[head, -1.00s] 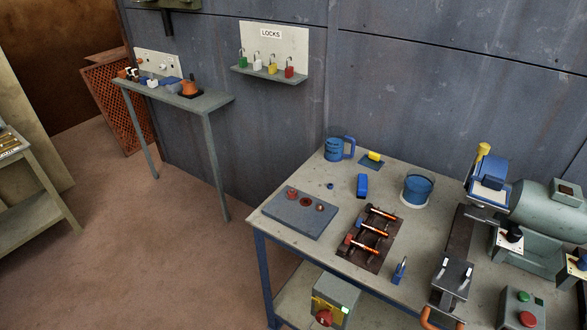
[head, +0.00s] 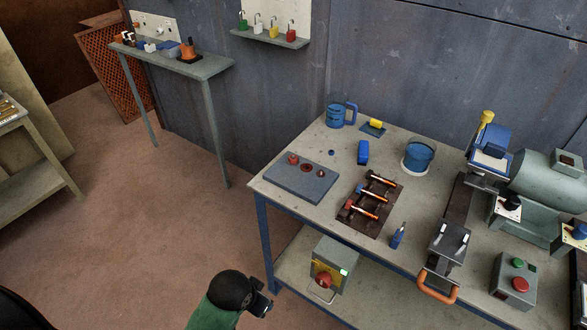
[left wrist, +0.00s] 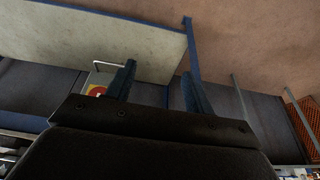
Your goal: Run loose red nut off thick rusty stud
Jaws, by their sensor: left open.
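A dark rack (head: 384,222) on the workbench holds several rusty, orange-lit studs (head: 371,195) lying crosswise. A red piece (head: 349,204), which looks like the red nut, sits at the left end of the front stud. A blue-grey plate (head: 290,184) left of the rack carries a red piece (head: 293,158) and two rusty round pieces. I cannot tell threads or looseness at this size. My left gripper (head: 262,303) is low in front of the bench, well away from the rack. Its two fingers (left wrist: 156,88) are apart and empty in the left wrist view. My right gripper is out of sight.
A box with a red knob (head: 325,282) stands on the lower shelf near my left gripper. The bench's blue leg (head: 264,240) and front edge are close by.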

